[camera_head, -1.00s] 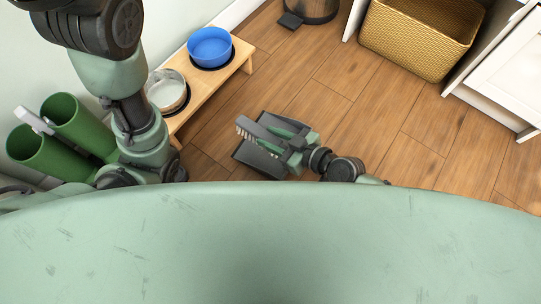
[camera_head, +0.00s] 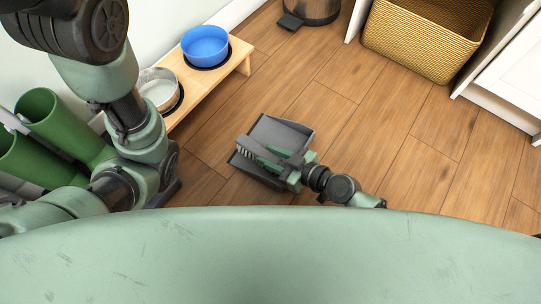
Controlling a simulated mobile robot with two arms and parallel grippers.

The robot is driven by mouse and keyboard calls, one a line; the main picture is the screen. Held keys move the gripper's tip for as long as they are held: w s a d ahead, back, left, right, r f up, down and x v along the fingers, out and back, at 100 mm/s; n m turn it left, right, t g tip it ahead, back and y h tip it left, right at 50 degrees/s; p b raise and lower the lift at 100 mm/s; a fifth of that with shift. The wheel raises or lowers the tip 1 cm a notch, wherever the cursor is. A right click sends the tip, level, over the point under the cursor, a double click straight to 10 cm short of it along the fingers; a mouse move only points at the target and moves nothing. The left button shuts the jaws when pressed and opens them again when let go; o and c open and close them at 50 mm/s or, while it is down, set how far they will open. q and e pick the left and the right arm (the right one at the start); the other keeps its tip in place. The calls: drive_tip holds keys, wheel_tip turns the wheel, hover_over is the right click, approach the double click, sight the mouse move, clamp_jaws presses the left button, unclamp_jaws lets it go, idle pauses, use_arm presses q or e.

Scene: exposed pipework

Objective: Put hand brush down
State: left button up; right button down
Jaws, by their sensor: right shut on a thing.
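The hand brush (camera_head: 259,149) is a dark bar with pale bristles at its left end, low over the floor in the middle of the head view. My right gripper (camera_head: 281,166) is shut on it, and gripper and brush overlap, so the grip is partly hidden. A dark grey dustpan (camera_head: 284,131) lies on the floor behind and under the brush. I cannot tell whether the brush touches the dustpan. My left arm comes in from the left; its dark end (camera_head: 166,192) is partly hidden, and its jaws cannot be made out.
A wooden stand (camera_head: 240,56) with a blue bowl (camera_head: 205,46) and a metal bowl (camera_head: 160,90) stands by the wall. A woven basket (camera_head: 420,45) and white cabinet (camera_head: 510,85) are at right. Wooden floor (camera_head: 400,130) between is clear.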

drive_tip(key=shift+f+b, duration=0.25)
drive_tip(key=shift+b, duration=0.05)
drive_tip(key=c, duration=1)
unclamp_jaws()
drive_tip(key=shift+r, duration=0.1)
drive_tip(key=shift+r+p, duration=0.25)
drive_tip(key=shift+p, duration=0.15)
drive_tip(key=b+v, duration=0.1)
drive_tip(key=v, duration=0.9)
drive_tip(key=shift+s+d, duration=0.2)
drive_tip(key=shift+d, duration=0.15)
drive_tip(key=shift+s+d+r, duration=0.3)
drive_tip(key=shift+d+r, duration=0.05)
drive_tip(key=shift+d, duration=0.05)
